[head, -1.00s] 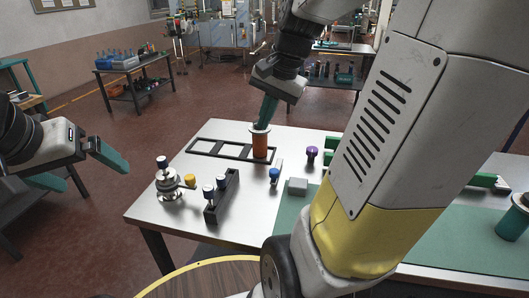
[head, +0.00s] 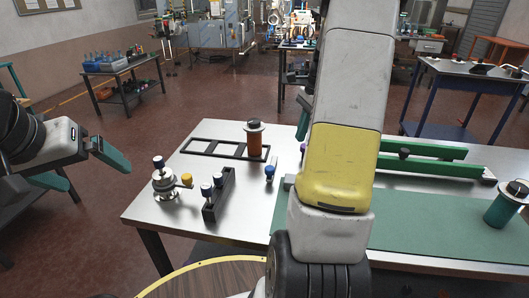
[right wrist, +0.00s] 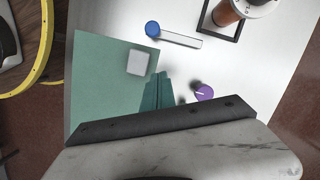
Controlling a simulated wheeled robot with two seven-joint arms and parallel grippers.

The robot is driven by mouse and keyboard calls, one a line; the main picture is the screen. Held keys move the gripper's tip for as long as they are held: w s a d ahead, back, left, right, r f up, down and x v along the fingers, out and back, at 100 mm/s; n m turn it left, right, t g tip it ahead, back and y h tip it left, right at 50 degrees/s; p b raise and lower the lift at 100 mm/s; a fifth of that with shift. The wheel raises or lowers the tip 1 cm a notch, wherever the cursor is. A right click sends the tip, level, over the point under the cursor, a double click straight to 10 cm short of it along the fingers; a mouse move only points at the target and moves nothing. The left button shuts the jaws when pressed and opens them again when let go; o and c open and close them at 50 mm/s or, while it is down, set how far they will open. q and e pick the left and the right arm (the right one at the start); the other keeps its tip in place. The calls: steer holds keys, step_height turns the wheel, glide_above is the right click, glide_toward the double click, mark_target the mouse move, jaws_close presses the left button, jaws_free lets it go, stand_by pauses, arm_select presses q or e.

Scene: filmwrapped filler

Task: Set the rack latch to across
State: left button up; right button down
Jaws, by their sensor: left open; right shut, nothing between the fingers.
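A small latch with a blue knob (head: 269,171) and a pale bar sits on the table just in front of the black rack (head: 195,150). In the right wrist view its blue knob (right wrist: 152,28) is at the left end of the bar (right wrist: 181,40). A capped orange-brown cylinder (head: 254,140) stands at the rack's right end. My right gripper (right wrist: 160,78) is shut and empty, between a grey block (right wrist: 138,62) and a purple knob (right wrist: 203,93). In the head view my arm partly hides this gripper (head: 303,122). My left gripper (head: 97,177) is open, off the table's left side.
A metal fitting with a yellow knob (head: 186,179) and a black holder with two knobbed pieces (head: 217,198) stand at front left. A green mat (head: 425,225), green rails (head: 432,150) and a green capped cylinder (head: 506,205) are at right.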

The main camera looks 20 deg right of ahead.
steer(key=x, duration=1)
steer(key=a, duration=0.2)
steer(key=shift+w+a, duration=0.1)
steer(key=shift+a, duration=0.2)
steer(key=shift+a+f, duration=0.1)
steer(key=shift+a, duration=0.65)
steer(key=shift+w, duration=0.1)
